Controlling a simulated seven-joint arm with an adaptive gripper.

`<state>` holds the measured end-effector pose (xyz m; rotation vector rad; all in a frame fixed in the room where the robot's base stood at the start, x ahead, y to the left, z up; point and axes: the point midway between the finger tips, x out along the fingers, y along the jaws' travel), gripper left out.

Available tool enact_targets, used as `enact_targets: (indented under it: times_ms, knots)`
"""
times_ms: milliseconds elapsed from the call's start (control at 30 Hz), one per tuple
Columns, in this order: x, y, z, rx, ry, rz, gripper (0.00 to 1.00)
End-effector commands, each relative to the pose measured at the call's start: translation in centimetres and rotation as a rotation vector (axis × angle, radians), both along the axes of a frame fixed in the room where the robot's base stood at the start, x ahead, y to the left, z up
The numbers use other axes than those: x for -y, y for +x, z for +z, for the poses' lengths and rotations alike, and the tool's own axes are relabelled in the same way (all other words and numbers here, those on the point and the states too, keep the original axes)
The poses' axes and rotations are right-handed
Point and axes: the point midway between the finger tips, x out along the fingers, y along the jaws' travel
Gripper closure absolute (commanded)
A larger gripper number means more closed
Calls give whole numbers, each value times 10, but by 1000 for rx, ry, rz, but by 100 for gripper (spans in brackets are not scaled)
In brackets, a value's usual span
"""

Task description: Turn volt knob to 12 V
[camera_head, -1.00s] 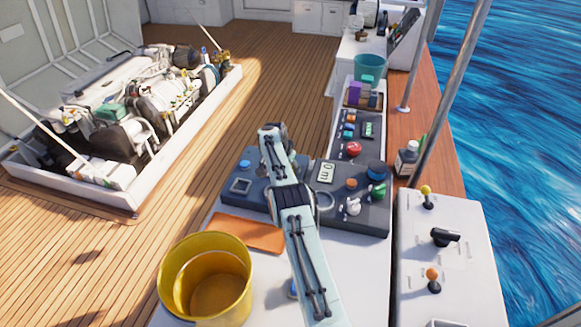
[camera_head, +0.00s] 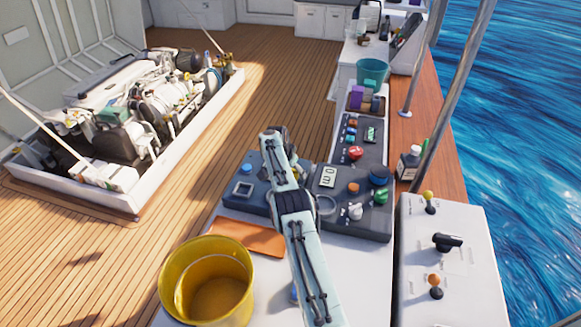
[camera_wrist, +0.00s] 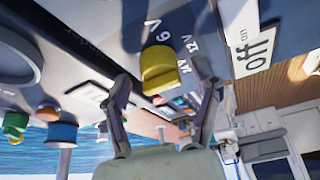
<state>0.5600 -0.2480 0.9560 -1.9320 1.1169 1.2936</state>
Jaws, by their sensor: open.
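The volt knob (camera_wrist: 160,70) is a yellow knob on a dark panel in the wrist view. White "6 V", "12 V" and a partly covered third label lie around it. My gripper (camera_wrist: 163,69) is open, its two fingers apart on either side of the knob. I cannot tell whether either finger touches it. Where the knob points is hard to read.
Blue (camera_wrist: 62,134), green and orange knobs stand on the neighbouring panel. A yellow bucket (camera_head: 170,265) and an orange pad (camera_head: 240,235) lie near my arm.

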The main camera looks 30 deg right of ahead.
Motion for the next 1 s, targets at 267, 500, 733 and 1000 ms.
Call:
enact_targets:
  times_ms: [267,500,733,1000]
  knots:
    - [-14,-6,38,4,0,3,37]
    - [-32,-17,87,3,-1,3,37]
    - [-39,-22,108,0,0,1,37]
    - [-40,-22,109,0,0,1,37]
